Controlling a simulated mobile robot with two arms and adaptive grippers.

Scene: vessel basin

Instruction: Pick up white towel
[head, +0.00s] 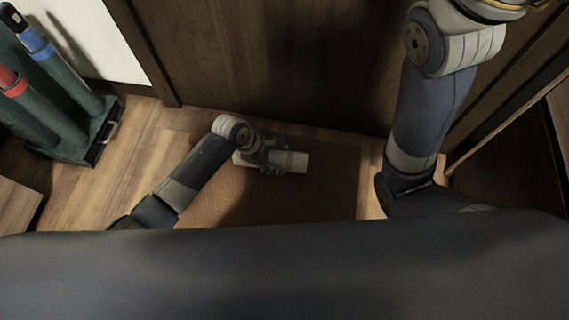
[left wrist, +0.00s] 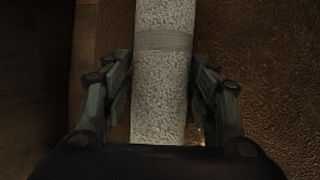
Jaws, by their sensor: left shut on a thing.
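The white towel (left wrist: 163,85) is a rolled, rough-textured cylinder with a plain band near its upper part in the left wrist view. In the head view the towel (head: 294,161) lies low near the dark wooden door, over the brown mat. My left gripper (head: 270,158) reaches down to it from the left. In the left wrist view my left gripper (left wrist: 162,100) has a finger on each side of the roll and is shut on it. Whether the towel touches the mat cannot be told. My right arm comes in at the upper right, but its gripper is not visible.
A brown textured mat (head: 310,196) lies on the wooden floor (head: 130,150). A dark wooden door or panel (head: 260,60) stands close behind the towel. A green holder (head: 75,145) with blue-topped and red-topped cylinders stands at the left. Some floor at the left is clear.

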